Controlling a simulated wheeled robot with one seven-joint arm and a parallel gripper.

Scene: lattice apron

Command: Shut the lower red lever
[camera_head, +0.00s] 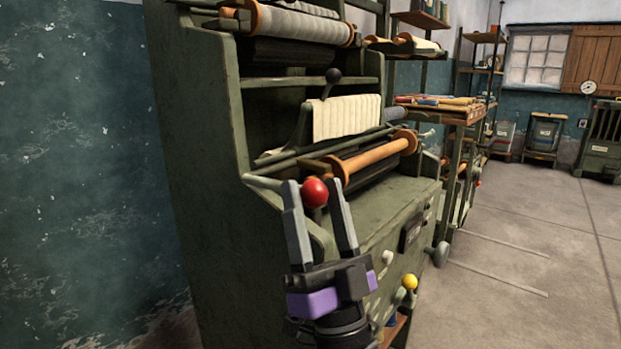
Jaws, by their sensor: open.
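A red ball knob (314,192) sits at the end of a pale grey lever rod (270,184) on the front left of the green machine (205,150). The rod runs from the machine's left side to the knob. My gripper (316,190) is open, its two grey fingers pointing up. In the picture the knob lies between the fingertips; whether the fingers touch it I cannot tell. No second red lever shows clearly on this machine.
A black ball knob (333,75) stands higher up. An orange roller (375,158) lies behind the red knob. A yellow knob (410,282) sticks out low on the machine's front. Open floor (530,240) lies to the right.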

